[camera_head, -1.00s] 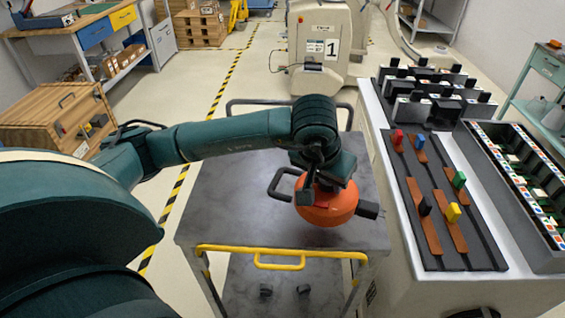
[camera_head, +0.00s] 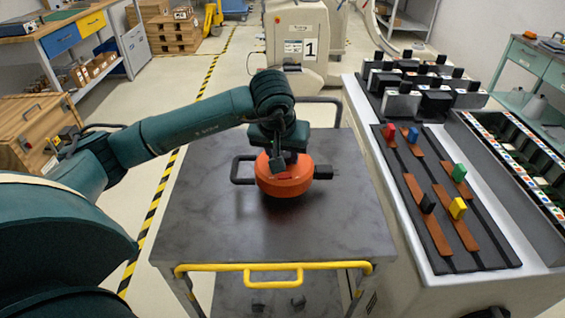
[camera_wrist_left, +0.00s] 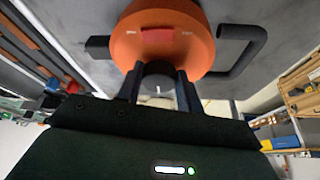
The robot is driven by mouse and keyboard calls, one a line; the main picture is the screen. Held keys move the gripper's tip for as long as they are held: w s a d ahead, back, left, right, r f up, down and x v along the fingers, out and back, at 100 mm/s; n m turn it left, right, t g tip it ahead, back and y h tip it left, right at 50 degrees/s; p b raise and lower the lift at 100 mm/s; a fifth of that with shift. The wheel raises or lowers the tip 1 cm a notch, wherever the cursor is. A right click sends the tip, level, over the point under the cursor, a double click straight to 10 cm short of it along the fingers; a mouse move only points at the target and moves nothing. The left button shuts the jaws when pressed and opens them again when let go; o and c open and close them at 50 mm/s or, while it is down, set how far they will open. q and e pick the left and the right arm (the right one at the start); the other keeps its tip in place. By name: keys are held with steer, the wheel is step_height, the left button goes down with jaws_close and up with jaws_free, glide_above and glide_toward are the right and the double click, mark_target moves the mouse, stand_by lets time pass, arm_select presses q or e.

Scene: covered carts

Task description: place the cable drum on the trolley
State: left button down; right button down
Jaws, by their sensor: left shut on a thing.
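My left gripper (camera_head: 281,160) comes down on the drum from above. In the left wrist view the drum (camera_wrist_left: 165,28) is close, and the left gripper (camera_wrist_left: 160,84) is shut on its dark central knob. The trolley has a yellow front handle. My right gripper is not in view.
A control console with coloured levers (camera_head: 440,200) stands close along the trolley's right side. A wooden cabinet (camera_head: 30,130) is at the left. A machine marked 1 (camera_head: 297,42) is behind the trolley. The front of the trolley top is clear.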

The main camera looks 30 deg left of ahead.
arm_select(q)
step_height(320, 180, down, 2)
steer(key=shift+f, duration=0.45)
steer(key=c, duration=1.3)
jaws_free()
steer(key=shift+c, duration=0.2)
steer(key=o, duration=0.4)
